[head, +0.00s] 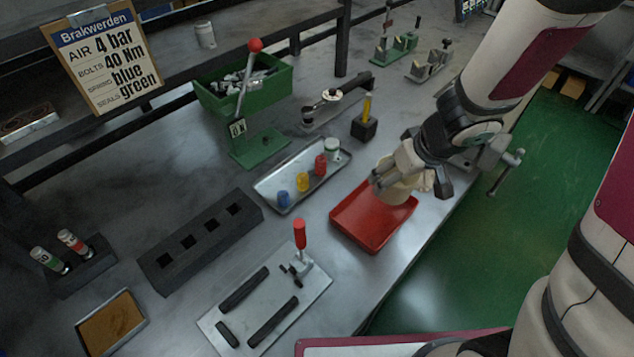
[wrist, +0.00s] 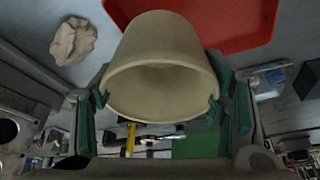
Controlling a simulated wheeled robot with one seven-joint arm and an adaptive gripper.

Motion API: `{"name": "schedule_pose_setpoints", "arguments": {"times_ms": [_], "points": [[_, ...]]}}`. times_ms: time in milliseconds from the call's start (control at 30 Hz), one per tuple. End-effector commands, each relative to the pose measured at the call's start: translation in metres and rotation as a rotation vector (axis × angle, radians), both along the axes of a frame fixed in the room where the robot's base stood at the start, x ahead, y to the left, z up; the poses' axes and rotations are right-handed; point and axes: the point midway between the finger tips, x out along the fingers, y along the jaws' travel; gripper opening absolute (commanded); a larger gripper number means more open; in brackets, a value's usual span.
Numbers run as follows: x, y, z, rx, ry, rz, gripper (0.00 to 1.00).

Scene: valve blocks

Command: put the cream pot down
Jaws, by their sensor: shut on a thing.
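The cream pot (wrist: 160,60) is held between the two fingers of my gripper (wrist: 163,108) in the wrist view, with its open mouth facing the camera. In the head view my gripper (head: 388,177) is above the far part of a red tray (head: 352,237), and the cream pot (head: 400,190) shows partly behind the fingers. The red tray (wrist: 225,35) also shows beyond the pot in the wrist view. I cannot tell whether the pot touches the tray.
A metal tray (head: 268,190) with coloured pieces lies left of the red tray. A black block with a yellow tool (head: 364,126) stands behind. A vise (head: 497,155) is at the bench edge, right. A crumpled cloth (wrist: 74,41) shows in the wrist view.

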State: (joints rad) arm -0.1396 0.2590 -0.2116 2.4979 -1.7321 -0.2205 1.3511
Motion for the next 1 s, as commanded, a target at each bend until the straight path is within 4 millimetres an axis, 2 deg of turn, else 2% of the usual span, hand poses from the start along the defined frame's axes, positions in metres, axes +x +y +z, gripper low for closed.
{"name": "schedule_pose_setpoints", "arguments": {"times_ms": [167, 267, 700, 833, 1000], "points": [[0.005, 0.001, -0.002, -0.005, -0.005, 0.03, 0.4], [0.023, 0.0, -0.004, -0.006, -0.006, 0.032, 0.4], [0.128, -0.008, -0.015, -0.007, -0.006, 0.032, 0.4], [0.148, -0.009, -0.017, -0.006, -0.007, 0.03, 0.4], [0.157, -0.01, -0.02, -0.005, -0.005, 0.029, 0.4]]}}
